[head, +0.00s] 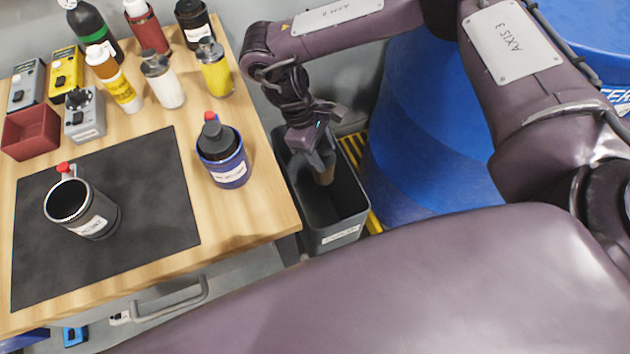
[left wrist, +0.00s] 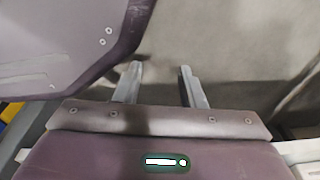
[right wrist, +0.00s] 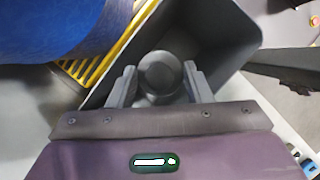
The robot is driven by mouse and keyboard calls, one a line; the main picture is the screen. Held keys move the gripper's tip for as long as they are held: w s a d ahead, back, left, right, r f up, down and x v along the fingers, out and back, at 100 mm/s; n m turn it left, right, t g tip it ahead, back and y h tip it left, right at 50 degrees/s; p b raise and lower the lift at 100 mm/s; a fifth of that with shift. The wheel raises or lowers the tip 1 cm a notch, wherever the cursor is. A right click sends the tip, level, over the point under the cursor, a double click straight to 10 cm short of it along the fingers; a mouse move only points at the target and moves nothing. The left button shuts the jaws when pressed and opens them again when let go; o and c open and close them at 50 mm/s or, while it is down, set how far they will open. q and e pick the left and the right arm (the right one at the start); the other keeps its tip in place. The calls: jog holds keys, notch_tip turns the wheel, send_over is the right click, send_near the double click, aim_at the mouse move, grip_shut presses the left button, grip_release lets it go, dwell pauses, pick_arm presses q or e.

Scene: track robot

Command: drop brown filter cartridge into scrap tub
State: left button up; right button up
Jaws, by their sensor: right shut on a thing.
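The brown filter cartridge (head: 325,174) hangs upright under my right gripper (head: 322,158), over the mouth of the dark grey scrap tub (head: 345,222). In the right wrist view my right gripper (right wrist: 160,84) is shut on the cartridge, whose round grey end (right wrist: 160,72) shows between the fingers. The tub's wall (right wrist: 228,35) surrounds it in that view, and the cartridge's lower end is hidden. My left gripper (left wrist: 158,82) shows only in the left wrist view, with its fingers apart and nothing between them.
A large blue drum (head: 420,130) stands right of the tub, beside a yellow grating (head: 352,147).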

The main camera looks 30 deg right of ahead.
jog(key=o, duration=1.5)
jog(key=shift+w+r, duration=0.1)
jog(key=shift+r, duration=0.2)
pick_arm(q)
jog(key=s, duration=0.1)
jog(key=s+p, duration=0.1)
jog(key=s, duration=0.1)
jog(key=shift+a+f, duration=0.3)
jog(key=shift+a, duration=0.05)
pick_arm(e)
jog(key=v, duration=0.7)
jog(key=shift+a+r, duration=0.1)
jog(key=shift+a, duration=0.05)
pick_arm(q)
jog(key=shift+d, duration=0.15)
